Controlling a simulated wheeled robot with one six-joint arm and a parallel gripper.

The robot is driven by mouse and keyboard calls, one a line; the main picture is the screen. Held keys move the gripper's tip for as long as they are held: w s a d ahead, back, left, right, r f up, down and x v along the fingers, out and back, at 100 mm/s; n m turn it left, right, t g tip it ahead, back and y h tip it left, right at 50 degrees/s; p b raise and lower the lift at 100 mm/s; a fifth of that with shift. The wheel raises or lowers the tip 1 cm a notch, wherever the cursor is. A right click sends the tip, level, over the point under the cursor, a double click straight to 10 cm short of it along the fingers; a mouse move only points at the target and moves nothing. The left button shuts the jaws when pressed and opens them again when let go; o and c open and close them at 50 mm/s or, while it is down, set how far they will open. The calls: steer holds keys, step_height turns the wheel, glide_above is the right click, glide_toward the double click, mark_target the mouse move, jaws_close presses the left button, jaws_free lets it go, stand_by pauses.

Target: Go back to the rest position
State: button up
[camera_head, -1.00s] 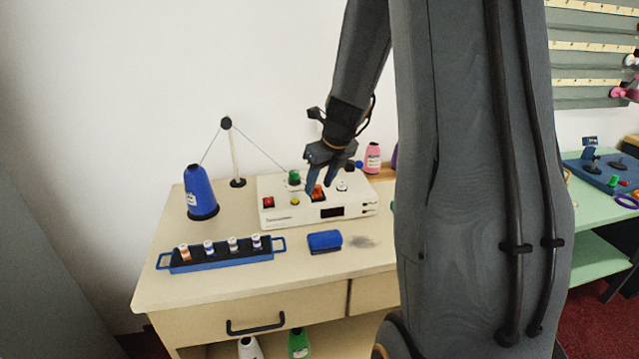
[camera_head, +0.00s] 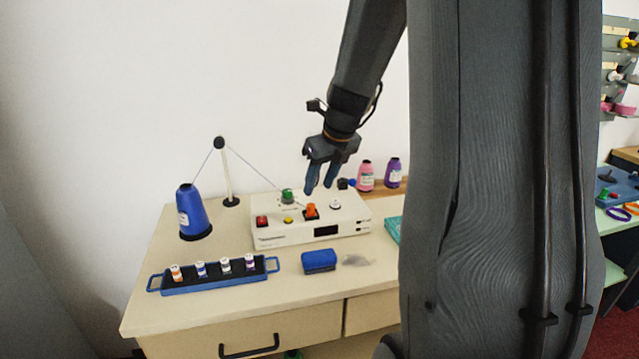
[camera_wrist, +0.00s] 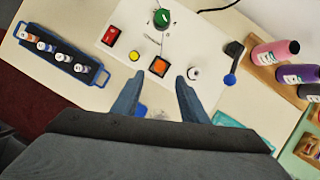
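My gripper (camera_head: 322,181) hangs above the white control box (camera_head: 283,237), fingers pointing down. In the wrist view my gripper (camera_wrist: 160,85) has its two fingers apart with nothing between them. Below the fingertips the box carries an orange button (camera_head: 310,210), a red switch (camera_head: 262,221), a green knob (camera_head: 287,196), a yellow button (camera_head: 288,220) and a white knob (camera_head: 335,205). The orange button also shows in the wrist view (camera_wrist: 159,64), just beyond the fingertips. My arm covers the right part of the counter in the head view.
A blue cone spool (camera_head: 195,213) and a thread post (camera_head: 227,175) stand at the left. In front are a blue tray (camera_head: 215,287) with several small spools and a blue block (camera_head: 319,262). Pink (camera_head: 365,177) and purple (camera_head: 393,174) bottles stand behind the box.

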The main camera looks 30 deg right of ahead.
steer(key=s+a+f+n+g, duration=0.1)
steer(key=s+a+f+n, duration=0.1)
steer(key=s+a+n, duration=0.4)
steer(key=s+a+f+n+g, duration=0.1)
steer(key=s+a+f+n, duration=0.2)
steer(key=n, duration=1.4)
steer(key=s+a+f+n+g, duration=0.1)
steer(key=s+a+f+n, duration=0.2)
steer(key=s+a+n, duration=0.5)
steer(key=s+n, duration=0.1)
steer(key=n, duration=0.2)
steer(key=shift+s+a+f+n+h, duration=0.2)
steer(key=shift+s+a+n+h, duration=0.1)
steer(key=shift+s+a, duration=0.1)
